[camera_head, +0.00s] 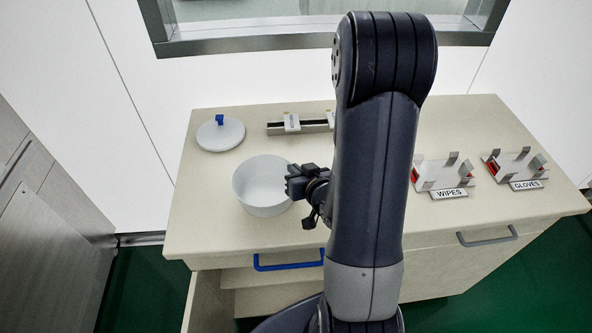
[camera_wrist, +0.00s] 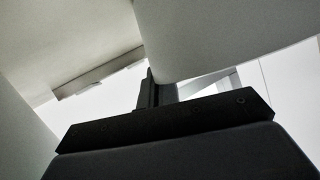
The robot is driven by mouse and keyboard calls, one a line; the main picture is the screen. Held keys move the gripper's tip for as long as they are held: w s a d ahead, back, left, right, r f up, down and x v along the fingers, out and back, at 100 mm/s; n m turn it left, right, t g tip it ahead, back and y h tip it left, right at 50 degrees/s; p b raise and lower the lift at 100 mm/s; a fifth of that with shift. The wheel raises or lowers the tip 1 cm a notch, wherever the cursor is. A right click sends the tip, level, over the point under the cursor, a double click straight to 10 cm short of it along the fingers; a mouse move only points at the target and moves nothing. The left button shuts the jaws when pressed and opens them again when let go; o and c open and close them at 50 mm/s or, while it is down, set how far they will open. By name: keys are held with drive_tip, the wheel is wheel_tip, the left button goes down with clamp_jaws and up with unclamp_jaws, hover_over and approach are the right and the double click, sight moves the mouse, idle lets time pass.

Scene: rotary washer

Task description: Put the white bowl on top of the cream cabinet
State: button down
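The white bowl (camera_head: 263,187) is upright at the left of the cream cabinet's top (camera_head: 378,212). From the head view I cannot tell whether its base touches the surface or is slightly above it. My gripper (camera_head: 294,184) is at the bowl's right rim, with its dark fingers over the edge. In the wrist view a large pale curved surface, seemingly the bowl (camera_wrist: 230,35), hides part of the dark fingers (camera_wrist: 155,92). The gap between the fingers is hidden, so I cannot see whether they are closed on the rim.
A white lid with a blue knob (camera_head: 220,134) lies behind the bowl, beside a rail with white blocks (camera_head: 291,124). WIPES (camera_head: 441,176) and GLOVES (camera_head: 515,167) holders stand at the right.

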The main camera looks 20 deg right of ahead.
drive_tip(key=shift+f, duration=0.15)
drive_tip(key=c, duration=1.7)
unclamp_jaws()
